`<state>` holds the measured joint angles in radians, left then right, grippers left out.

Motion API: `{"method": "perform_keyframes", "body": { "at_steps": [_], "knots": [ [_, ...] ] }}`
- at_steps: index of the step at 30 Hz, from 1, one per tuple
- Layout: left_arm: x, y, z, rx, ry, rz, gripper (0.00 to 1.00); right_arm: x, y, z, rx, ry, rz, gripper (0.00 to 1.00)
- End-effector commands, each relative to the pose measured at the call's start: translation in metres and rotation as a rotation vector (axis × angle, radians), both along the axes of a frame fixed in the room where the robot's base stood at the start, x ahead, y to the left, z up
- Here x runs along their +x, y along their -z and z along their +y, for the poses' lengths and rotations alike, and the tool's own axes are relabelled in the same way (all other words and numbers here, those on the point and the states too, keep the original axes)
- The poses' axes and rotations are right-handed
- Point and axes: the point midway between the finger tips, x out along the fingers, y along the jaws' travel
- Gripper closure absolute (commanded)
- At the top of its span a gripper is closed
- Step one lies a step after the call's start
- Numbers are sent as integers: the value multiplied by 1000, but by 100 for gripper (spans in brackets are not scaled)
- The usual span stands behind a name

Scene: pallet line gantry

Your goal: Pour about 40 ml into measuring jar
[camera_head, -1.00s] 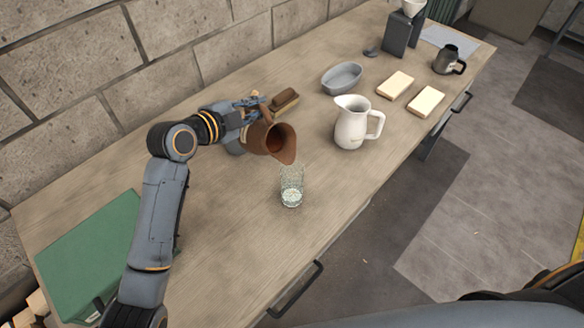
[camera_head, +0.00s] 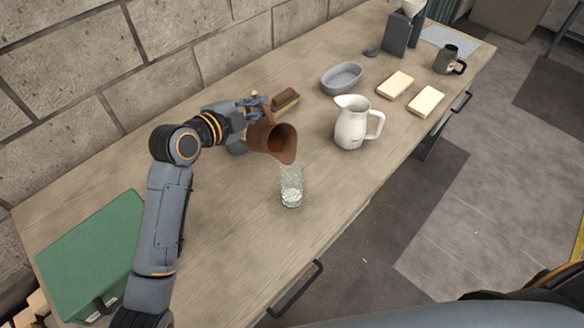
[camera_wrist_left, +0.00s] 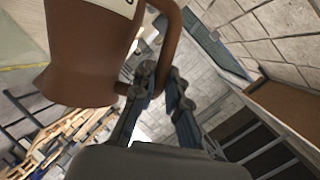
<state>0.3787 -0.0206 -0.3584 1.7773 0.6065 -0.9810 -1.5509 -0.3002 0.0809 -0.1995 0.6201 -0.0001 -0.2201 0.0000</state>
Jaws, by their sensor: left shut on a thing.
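My left gripper (camera_head: 250,115) is shut on the handle of a brown jug (camera_head: 262,131). The jug is tilted, with its mouth facing down to the right and its spout just above the measuring jar (camera_head: 291,188). The jar is clear glass, stands upright on the bench and holds some pale, clear contents. I cannot make out a stream between spout and jar. In the left wrist view the brown jug (camera_wrist_left: 88,50) fills the upper left, and the gripper's fingers (camera_wrist_left: 160,90) close around its handle. My right gripper is not in view.
A white jug (camera_head: 352,125) stands right of the jar on the wooden bench (camera_head: 215,235). Behind are a grey oval dish (camera_head: 342,77), a brown brush (camera_head: 285,100), two pale blocks (camera_head: 396,84) and a dark mug (camera_head: 449,60).

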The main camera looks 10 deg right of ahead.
Motion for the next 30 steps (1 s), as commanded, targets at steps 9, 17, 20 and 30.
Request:
{"method": "perform_keyframes", "body": {
  "at_steps": [9,17,20,30],
  "knots": [
    [-2,-5,-2,8,0,-26,100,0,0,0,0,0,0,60],
    [-4,-7,-2,19,-1,-45,100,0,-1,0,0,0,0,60],
    [-5,-8,-3,21,-1,-53,100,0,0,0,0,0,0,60],
    [-2,-9,0,28,-1,-61,100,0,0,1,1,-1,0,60]
  ]
}}
